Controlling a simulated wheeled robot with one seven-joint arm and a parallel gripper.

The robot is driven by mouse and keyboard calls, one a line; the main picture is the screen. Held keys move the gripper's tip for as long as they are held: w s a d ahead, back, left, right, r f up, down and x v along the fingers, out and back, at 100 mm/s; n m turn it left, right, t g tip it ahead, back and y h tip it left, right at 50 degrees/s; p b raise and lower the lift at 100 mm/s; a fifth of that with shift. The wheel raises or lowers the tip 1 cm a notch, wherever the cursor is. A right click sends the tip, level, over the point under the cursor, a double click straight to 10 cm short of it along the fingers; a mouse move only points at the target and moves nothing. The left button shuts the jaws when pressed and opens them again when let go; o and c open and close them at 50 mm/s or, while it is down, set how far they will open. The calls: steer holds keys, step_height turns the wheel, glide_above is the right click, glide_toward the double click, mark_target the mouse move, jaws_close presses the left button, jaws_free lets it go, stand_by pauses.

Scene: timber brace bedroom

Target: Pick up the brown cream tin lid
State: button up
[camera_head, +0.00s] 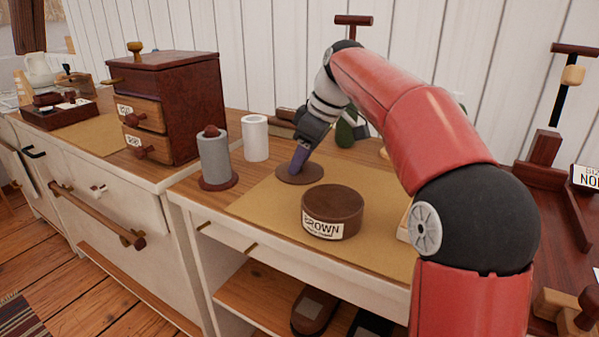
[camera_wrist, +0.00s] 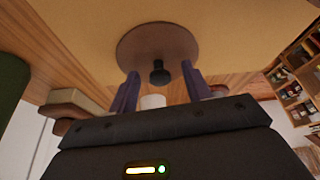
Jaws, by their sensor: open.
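The brown lid (camera_head: 288,178) is a flat round disc lying on the tan mat (camera_head: 258,203), behind and left of the brown tin (camera_head: 318,201) labelled "BROWN". In the wrist view the lid (camera_wrist: 137,47) shows a dark knob (camera_wrist: 159,74) standing out from its middle. My gripper (camera_head: 299,160) is down at the lid, pointing at it. In the wrist view its open purple fingers (camera_wrist: 160,78) are on either side of the knob, with gaps visible. The head view hides the knob behind the fingers, so contact with the lid cannot be told.
A grey cylinder with a brown knob (camera_head: 214,158) and a white cylinder (camera_head: 255,138) stand left of the lid. A dark red drawer box (camera_head: 187,110) stands further left. A green object (camera_head: 345,131) is behind my gripper. The mat's front left is clear.

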steer(key=c, duration=1.1)
steer(key=shift+o, duration=0.2)
steer(key=shift+r, duration=0.15)
